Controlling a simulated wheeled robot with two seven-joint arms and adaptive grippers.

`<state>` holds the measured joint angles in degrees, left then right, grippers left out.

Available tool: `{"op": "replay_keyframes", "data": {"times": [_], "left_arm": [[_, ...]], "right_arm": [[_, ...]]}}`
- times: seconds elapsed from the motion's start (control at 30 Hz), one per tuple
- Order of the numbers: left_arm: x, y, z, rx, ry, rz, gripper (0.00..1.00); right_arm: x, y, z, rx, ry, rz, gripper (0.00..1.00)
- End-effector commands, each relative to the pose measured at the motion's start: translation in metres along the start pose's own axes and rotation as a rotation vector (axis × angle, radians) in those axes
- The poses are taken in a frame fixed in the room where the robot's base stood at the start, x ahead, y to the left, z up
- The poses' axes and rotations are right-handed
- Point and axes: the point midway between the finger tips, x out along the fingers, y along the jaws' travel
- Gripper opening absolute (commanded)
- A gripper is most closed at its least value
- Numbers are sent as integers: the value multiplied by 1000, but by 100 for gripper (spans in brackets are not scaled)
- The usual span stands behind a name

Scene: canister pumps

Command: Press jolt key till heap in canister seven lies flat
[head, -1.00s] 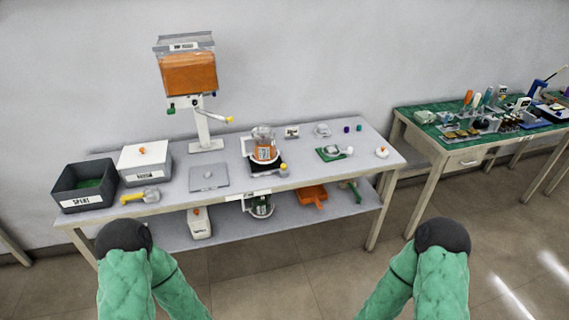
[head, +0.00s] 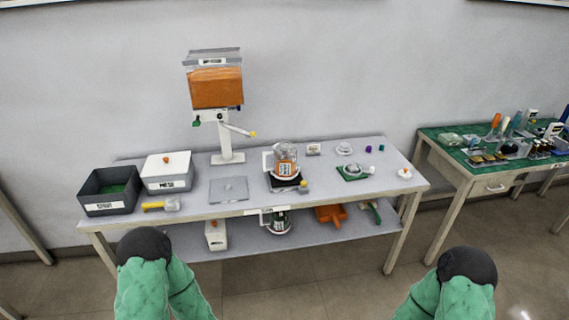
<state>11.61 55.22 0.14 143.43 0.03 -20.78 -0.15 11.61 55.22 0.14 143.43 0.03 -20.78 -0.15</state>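A clear canister (head: 285,158) with an orange lower part and a white label stands upright on a black base (head: 284,184) on the table. Its number and the shape of any heap inside are too small to read. My two green-sleeved arms with black rounded ends show at the bottom left and bottom right, apart from the table. Neither gripper's fingers are visible.
The table (head: 240,208) holds a dark bin (head: 108,206), a white box (head: 168,184), a yellow-handled scoop (head: 160,206), a grey plate (head: 229,189) and a stand with an orange-filled hopper (head: 216,88). An orange pan (head: 330,214) lies below. A green-topped table (head: 455,150) stands right.

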Motion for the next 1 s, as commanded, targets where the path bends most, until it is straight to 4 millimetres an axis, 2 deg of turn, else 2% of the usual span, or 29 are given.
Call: {"op": "replay_keyframes", "data": {"times": [0.47,0.57,0.6,0.63,1.0], "left_arm": [[0,0,0,0,0,0,40],[0,0,0,0,0,0,40],[0,0,0,0,0,0,40],[0,0,0,0,0,0,40],[0,0,0,0,0,0,40]], "right_arm": [[0,0,0,0,0,0,40],[0,0,0,0,0,0,15],[0,0,0,0,0,0,3],[0,0,0,0,0,0,0],[0,0,0,0,0,0,0]]}}
